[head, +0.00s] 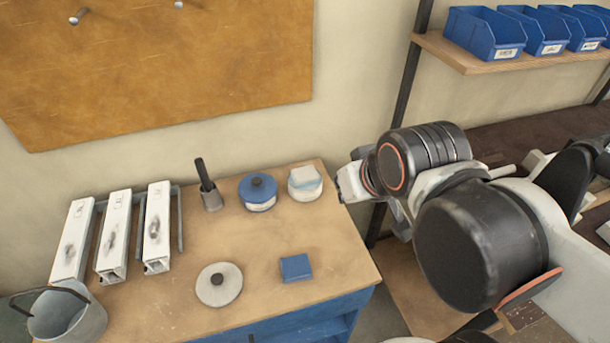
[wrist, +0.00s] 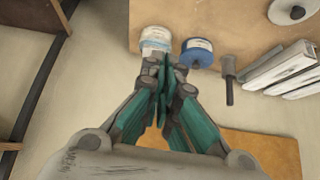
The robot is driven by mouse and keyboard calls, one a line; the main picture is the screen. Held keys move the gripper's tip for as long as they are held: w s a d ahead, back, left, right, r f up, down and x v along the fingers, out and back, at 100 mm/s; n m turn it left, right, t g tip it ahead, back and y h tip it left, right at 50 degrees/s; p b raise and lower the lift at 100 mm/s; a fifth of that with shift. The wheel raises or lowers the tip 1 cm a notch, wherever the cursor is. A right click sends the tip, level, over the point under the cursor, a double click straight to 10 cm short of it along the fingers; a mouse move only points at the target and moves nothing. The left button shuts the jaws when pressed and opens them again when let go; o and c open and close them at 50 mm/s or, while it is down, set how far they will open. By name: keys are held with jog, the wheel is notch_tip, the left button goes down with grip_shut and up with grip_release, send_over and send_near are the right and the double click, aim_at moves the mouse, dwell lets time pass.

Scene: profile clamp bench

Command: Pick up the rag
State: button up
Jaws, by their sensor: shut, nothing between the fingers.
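A small flat blue square (head: 296,267) lies near the front right of the bench top; it looks like a folded rag, though its material is hard to tell. It does not show clearly in the wrist view. My gripper (wrist: 165,62) is shut and empty, its green-sided fingers together. In the wrist view the fingertips overlap the lower edge of a white and pale-blue round container (wrist: 156,36); I cannot tell whether they touch. In the head view my arm reaches in from the right, and the fingers are not clearly visible.
The bench top (head: 345,255) also holds a blue tin (head: 257,190), a pot with a dark handle (head: 209,188), a round disc with a knob (head: 219,284), three white profiles (head: 114,232) and a metal bucket (head: 66,313). Blue bins (head: 485,32) sit on a shelf.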

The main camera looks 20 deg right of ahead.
jog(key=o, duration=0.4)
jog(key=shift+w+r, duration=0.1)
jog(key=o, duration=0.5)
jog(key=shift+w+r, duration=0.2)
jog(key=shift+w, duration=0.05)
jog(key=shift+c, duration=0.2)
jog(key=o, duration=0.9)
jog(key=w, duration=0.1)
jog(key=w+r+g, duration=0.1)
jog(key=shift+w+p, duration=0.35)
jog(key=shift+w, duration=0.05)
jog(key=g, duration=0.4)
send_over(305, 173)
jog(key=f, duration=1.5)
jog(key=shift+s+d+f+p, duration=0.25)
jog(key=shift+s+d+p, duration=0.05)
jog(key=shift+s+d, duration=0.1)
jog(key=shift+w+a+f+b, duration=0.15)
jog(key=shift+f+b, duration=0.2)
jog(key=shift+f, duration=0.5)
jog(key=shift+w+a+f+b, duration=0.1)
jog(key=shift+f+b, duration=0.2)
jog(key=shift+f, duration=0.55)
jog(key=shift+w+a+f+b, duration=0.15)
jog(key=shift+f+b, duration=0.2)
jog(key=shift+f, duration=0.5)
